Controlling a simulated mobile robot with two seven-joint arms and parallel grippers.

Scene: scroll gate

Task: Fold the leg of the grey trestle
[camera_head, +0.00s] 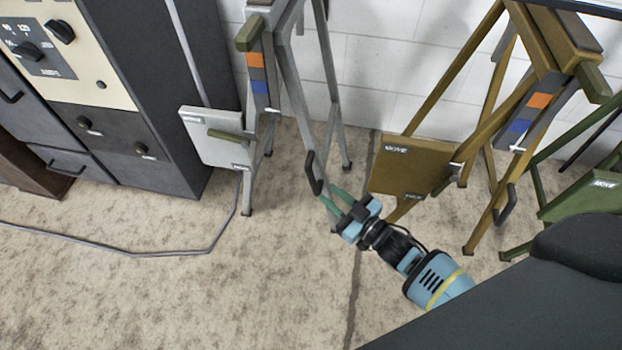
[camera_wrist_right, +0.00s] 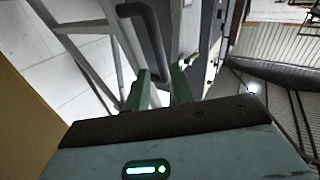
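The grey trestle (camera_head: 284,62) stands against the wall left of centre in the head view, its legs spread. A black handle (camera_head: 314,172) is on its front right leg; the handle also shows large in the right wrist view (camera_wrist_right: 150,38). My right gripper (camera_head: 333,202) has its green fingers apart just below and right of the handle. In the right wrist view the gripper (camera_wrist_right: 161,88) is open, and the handle's lower end appears in line with the gap between the fingers. I cannot tell whether they touch. My left gripper is not in view.
A brown trestle (camera_head: 545,75) stands to the right, its panel (camera_head: 408,165) close to my right gripper. A green trestle (camera_head: 585,190) is at the far right. A dark cabinet (camera_head: 150,95) stands left. A cable (camera_head: 130,252) lies on the floor; the front floor is clear.

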